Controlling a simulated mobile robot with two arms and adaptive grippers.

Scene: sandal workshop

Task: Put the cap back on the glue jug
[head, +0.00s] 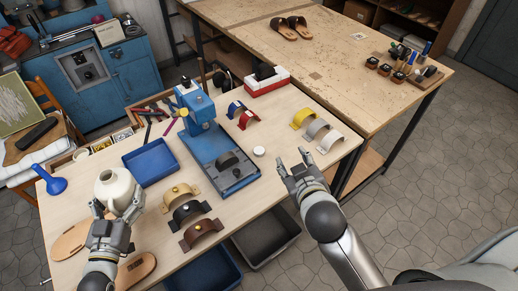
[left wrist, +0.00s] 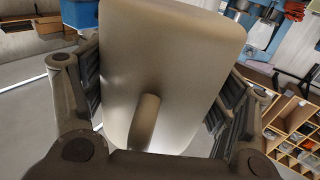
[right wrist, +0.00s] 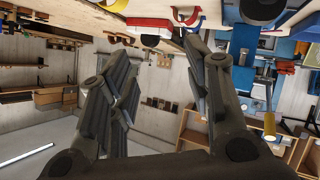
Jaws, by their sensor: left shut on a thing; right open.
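The white glue jug (head: 113,185) stands at the left of the table, its open neck at the top. My left gripper (head: 118,209) is shut on the jug, with a finger on each side. In the left wrist view the jug's pale body (left wrist: 185,60) fills the space between the fingers, and its handle faces the camera. A small round white cap (head: 259,151) lies on the table to the right of the blue press. My right gripper (head: 293,161) is open and empty, right of the cap and apart from it.
A blue press (head: 202,108) stands between jug and cap. A blue tray (head: 150,162) lies behind the jug and a blue funnel (head: 54,185) to its left. Brown straps (head: 188,210) lie in front; yellow, grey and white straps (head: 316,128) lie behind my right gripper.

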